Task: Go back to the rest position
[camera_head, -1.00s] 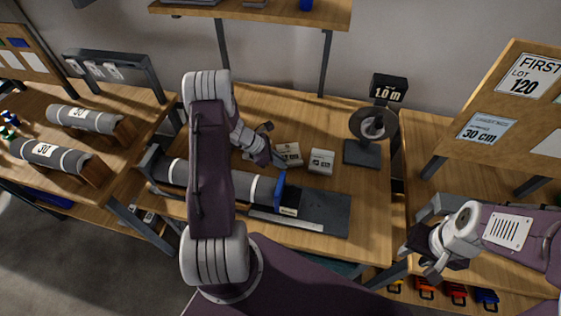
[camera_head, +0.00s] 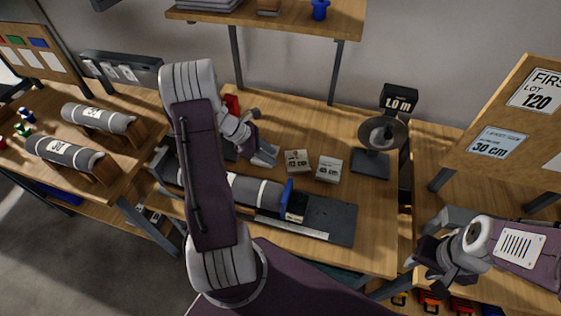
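My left gripper (camera_head: 265,156) is above the middle table, left of two small white label boxes (camera_head: 312,166). No object shows in it, but its finger gap is too small to judge. My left arm crosses in front of the grey roll (camera_head: 248,189), which lies in a dark holder with a blue part (camera_head: 287,197) at its right end. My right gripper (camera_head: 436,271) is open and empty at the lower right, by the right table's front edge.
Two grey rolls, an upper one (camera_head: 97,117) and a lower one (camera_head: 63,153), rest on the left table. A tape stand (camera_head: 381,135) with a "1.0 m" display stands behind. A red object (camera_head: 232,103) is partly hidden by my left arm. A board (camera_head: 508,137) stands at right.

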